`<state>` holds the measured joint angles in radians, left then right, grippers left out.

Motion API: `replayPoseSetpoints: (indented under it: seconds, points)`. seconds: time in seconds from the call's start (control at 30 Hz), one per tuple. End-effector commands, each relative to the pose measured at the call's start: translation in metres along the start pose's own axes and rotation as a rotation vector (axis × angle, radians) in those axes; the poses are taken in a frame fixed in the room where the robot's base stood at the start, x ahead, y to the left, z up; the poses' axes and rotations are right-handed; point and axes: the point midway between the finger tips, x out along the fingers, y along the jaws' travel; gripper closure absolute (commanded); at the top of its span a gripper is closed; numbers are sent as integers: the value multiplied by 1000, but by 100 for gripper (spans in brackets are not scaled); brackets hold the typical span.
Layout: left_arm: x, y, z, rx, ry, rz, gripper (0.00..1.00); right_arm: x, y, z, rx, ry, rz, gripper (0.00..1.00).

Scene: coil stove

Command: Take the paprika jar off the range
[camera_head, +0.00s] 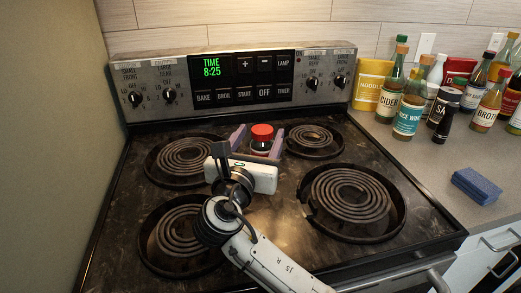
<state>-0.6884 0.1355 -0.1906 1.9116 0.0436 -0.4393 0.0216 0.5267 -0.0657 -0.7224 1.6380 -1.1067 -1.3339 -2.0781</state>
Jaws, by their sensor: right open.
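The paprika jar (262,132) has a red lid and stands upright on the range (265,215), toward the back between the two rear coils. Its lower body is partly hidden behind my right gripper. My right gripper (260,140) reaches in from the front, with one finger to the left of the jar and one to the right. The fingers are open, and I see no clear grip on the jar; whether either finger touches it I cannot tell. My left gripper is not in view.
The control panel (230,80) rises behind the jar. Raised coil burners, such as the front right one (352,195), surround it. On the right counter (425,160) stand several bottles, a yellow noodle pack (372,85) and a blue sponge (476,187). The counter's front part has free room.

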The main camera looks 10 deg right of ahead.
Motion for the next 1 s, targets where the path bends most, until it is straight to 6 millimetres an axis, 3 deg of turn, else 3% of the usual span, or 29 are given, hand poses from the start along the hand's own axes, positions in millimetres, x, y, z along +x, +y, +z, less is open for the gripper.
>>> replayPoseSetpoints:
  seconds: [0.27,0.5,0.83,1.0]
  points:
    - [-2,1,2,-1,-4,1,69,26,0,-1,-1,0,-2,41]
    - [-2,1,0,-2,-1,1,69,61,0,-4,-1,-1,-2,41]
    - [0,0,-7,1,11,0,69,69,0,-4,1,0,0,41]
    - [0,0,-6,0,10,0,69,68,0,-4,1,0,0,68]
